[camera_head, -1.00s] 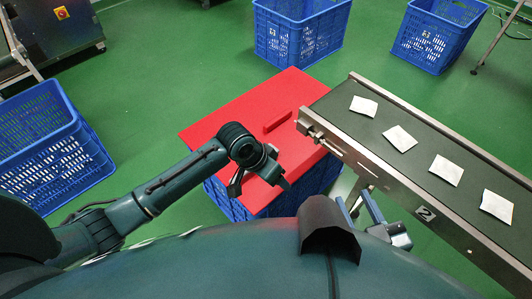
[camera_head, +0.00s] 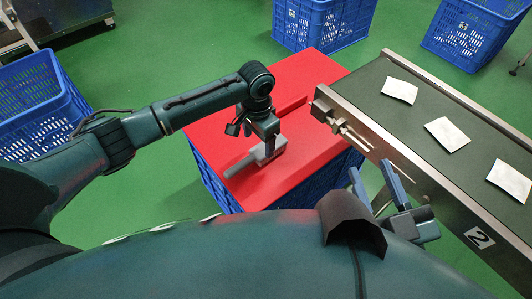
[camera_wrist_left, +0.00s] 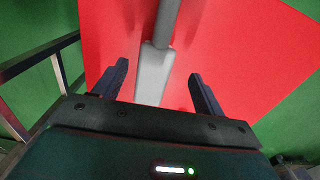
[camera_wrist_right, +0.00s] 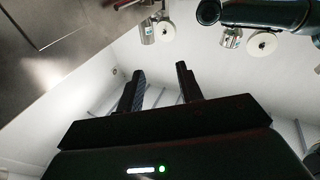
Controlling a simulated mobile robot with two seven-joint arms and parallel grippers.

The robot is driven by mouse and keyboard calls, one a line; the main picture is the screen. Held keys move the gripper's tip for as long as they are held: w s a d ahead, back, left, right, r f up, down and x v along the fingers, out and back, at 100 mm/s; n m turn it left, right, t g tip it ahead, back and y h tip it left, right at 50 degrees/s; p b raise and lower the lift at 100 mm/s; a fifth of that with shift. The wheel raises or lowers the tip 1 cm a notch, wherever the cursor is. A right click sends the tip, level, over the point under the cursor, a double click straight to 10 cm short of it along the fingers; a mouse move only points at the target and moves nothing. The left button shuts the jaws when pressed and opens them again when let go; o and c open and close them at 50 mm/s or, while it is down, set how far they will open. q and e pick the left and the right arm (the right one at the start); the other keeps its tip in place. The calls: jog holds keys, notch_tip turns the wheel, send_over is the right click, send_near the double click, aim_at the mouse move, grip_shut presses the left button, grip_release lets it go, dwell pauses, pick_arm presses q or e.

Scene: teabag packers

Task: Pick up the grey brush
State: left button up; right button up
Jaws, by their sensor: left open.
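The grey brush (camera_head: 240,167) lies on the red board (camera_head: 325,72), its handle pointing to the lower left in the head view. My left gripper (camera_head: 267,140) is above the brush's wide end and partly covers it. In the left wrist view the brush (camera_wrist_left: 153,73) lies between the two open fingers (camera_wrist_left: 158,74), with the handle pointing away. I cannot tell how far above the board the fingertips are. My right gripper (camera_head: 372,180) is open and empty near my body, pointing upward; its fingers also show in the right wrist view (camera_wrist_right: 160,72).
The red board rests on a blue crate (camera_head: 212,180). A red ridge (camera_head: 290,104) rises from it behind my left gripper. A conveyor (camera_head: 365,84) with white packets (camera_head: 447,134) stands at the right. Other blue crates (camera_head: 35,105) stand on the green floor (camera_head: 185,45).

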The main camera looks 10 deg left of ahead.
aim_at(259, 151)
pick_arm(q)
jog(key=f+b, duration=0.2)
jog(key=f, duration=0.1)
jog(key=f+b, duration=0.1)
jog(key=f, duration=0.1)
jog(key=shift+s+d, duration=0.1)
jog(key=shift+s, duration=0.2)
jog(key=shift+f, duration=0.25)
jog(key=shift+r, duration=0.1)
jog(key=c, duration=1.1)
pick_arm(e)
jog(key=shift+a+f+m+y, duration=0.15)
jog(key=shift+a+m+y, duration=0.15)
jog(key=shift+y, duration=0.1)
